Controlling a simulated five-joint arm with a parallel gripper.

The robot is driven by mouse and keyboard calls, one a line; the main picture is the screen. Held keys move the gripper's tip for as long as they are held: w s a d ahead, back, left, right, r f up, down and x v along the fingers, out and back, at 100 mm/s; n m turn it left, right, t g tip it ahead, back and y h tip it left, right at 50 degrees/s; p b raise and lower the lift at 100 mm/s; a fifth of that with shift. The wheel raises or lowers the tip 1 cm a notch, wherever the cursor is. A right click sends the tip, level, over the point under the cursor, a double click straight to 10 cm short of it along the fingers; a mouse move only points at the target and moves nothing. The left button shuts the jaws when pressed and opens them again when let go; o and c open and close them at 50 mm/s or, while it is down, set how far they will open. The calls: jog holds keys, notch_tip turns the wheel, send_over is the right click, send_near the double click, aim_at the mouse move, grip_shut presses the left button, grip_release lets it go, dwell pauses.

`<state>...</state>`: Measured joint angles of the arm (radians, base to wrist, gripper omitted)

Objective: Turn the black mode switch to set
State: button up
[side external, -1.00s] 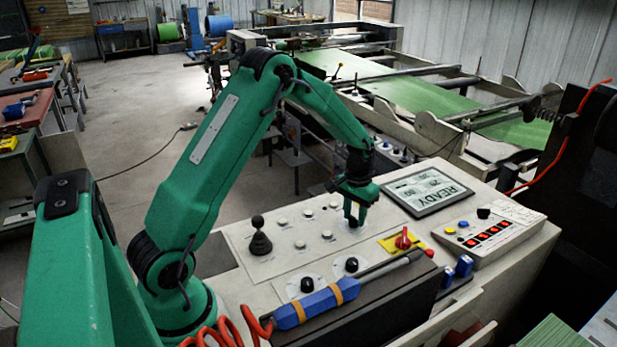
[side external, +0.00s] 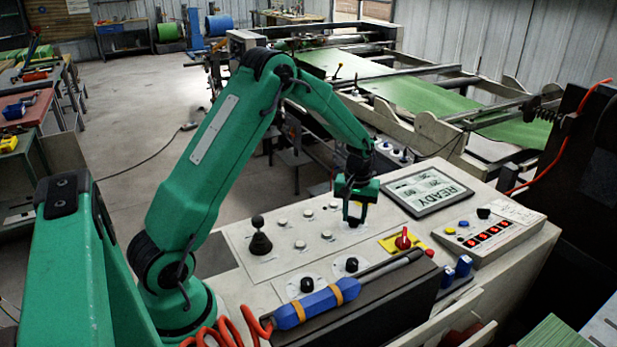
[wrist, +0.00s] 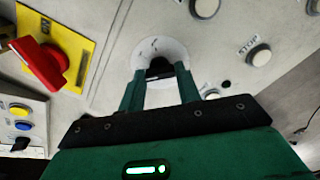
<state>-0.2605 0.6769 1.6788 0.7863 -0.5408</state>
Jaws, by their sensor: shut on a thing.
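My gripper (side external: 354,212) points down at the console's top, at the far right end of the button panel. In the wrist view its two fingers (wrist: 160,82) stand on either side of a black switch knob (wrist: 160,67) and are shut on it. The knob sits on a round white dial (wrist: 151,50) with small dark marks that are too small to read. The fingers hide most of the knob, and in the side view they cover it. Two other black knobs, a nearer one (side external: 307,285) and a farther one (side external: 351,264), sit on white dials closer to the camera.
A red rotary switch (side external: 403,238) on a yellow plate stands right of my gripper. A READY display (side external: 429,190) lies behind it. A joystick (side external: 260,238) and several white buttons are to the left. A STOP button (wrist: 259,55) shows in the wrist view.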

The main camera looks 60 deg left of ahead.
jog(key=o, duration=1)
notch_tip(320, 180, up, 7)
jog(key=shift+r, duration=0.45)
